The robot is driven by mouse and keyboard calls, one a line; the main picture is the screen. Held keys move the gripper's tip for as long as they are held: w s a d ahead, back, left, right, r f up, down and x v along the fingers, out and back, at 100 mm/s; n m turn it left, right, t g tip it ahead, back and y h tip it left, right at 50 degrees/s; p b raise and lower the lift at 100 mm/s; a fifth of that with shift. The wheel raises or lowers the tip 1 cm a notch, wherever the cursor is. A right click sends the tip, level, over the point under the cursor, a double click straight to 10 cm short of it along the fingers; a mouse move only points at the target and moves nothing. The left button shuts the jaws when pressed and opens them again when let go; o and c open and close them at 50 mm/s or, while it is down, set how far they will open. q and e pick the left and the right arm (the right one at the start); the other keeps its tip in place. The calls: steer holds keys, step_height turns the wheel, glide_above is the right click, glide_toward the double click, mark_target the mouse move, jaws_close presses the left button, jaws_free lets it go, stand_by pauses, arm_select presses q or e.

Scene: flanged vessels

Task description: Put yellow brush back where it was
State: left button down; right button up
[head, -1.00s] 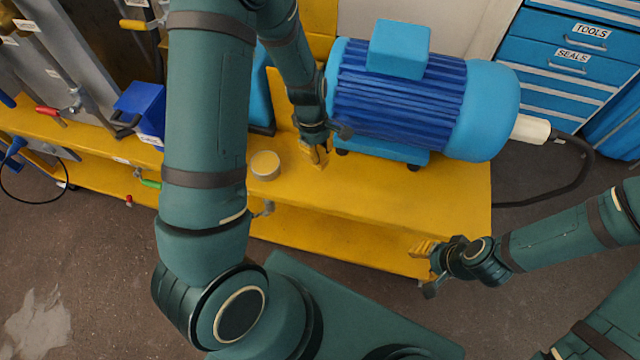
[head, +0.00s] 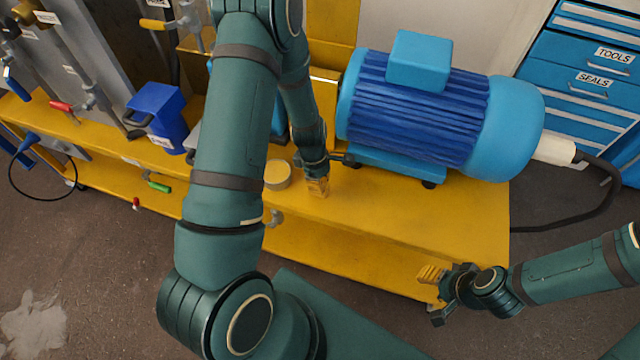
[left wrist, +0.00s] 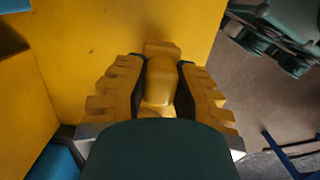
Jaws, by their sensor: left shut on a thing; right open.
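The yellow brush (left wrist: 162,82) shows in the left wrist view between the two ridged yellow fingers of my left gripper (left wrist: 160,100), which is shut on it. Yellow bench surface lies behind the brush; I cannot tell whether they touch. In the head view my left gripper (head: 317,188) is over the bench top near its front edge, in front of the motor's left end. The brush is hard to tell from the yellow fingers there. My right gripper (head: 434,290) is open and empty, in front of the bench's right end.
A round tin (head: 277,174) stands on the yellow bench (head: 420,212) just left of my left gripper. A blue motor (head: 420,108) stands right and behind. The bench top in front of the motor is clear.

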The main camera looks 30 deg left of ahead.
arm_select(q)
steer(key=shift+f, duration=0.4)
steer(key=shift+f, duration=0.15)
steer(key=c, duration=0.9)
jaws_free()
